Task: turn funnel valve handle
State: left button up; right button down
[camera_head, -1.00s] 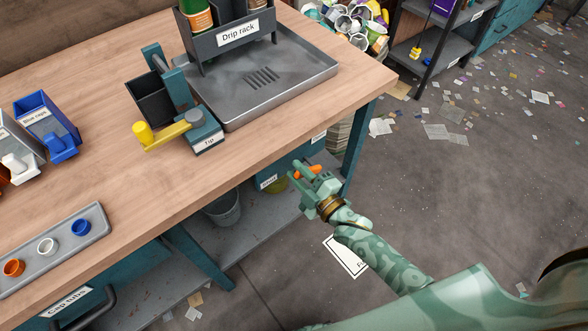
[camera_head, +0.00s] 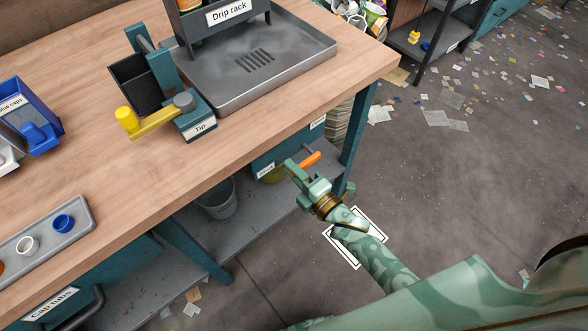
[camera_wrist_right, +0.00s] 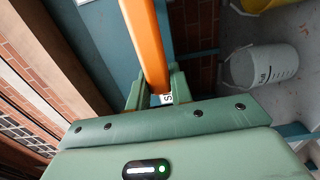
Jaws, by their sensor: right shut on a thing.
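The orange valve handle (camera_head: 311,160) sticks out below the table's front edge, near the right-hand leg. It slants up to the right. My right gripper (camera_head: 296,171) is shut on it, with the handle's far part extending beyond the fingers. In the right wrist view the orange handle (camera_wrist_right: 146,42) runs up from between the fingers (camera_wrist_right: 157,92). The funnel itself cannot be made out. My left gripper is not in view.
A teal table leg (camera_head: 358,135) stands close to the right of the handle. A grey bucket (camera_head: 218,198) sits on the lower shelf; a white bucket (camera_wrist_right: 265,66) shows in the wrist view. The yellow-levered tip device (camera_head: 195,122) is above on the tabletop.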

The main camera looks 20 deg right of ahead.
jog(key=shift+f, duration=0.1)
jog(key=c, duration=1.2)
grip_release()
jog(key=shift+c, duration=0.2)
pick_arm(q)
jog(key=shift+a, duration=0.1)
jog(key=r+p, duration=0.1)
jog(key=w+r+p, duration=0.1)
jog(key=p, duration=0.1)
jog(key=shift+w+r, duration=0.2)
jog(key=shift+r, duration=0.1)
pick_arm(e)
jog(key=v, duration=1.6)
jog(key=shift+s, duration=0.2)
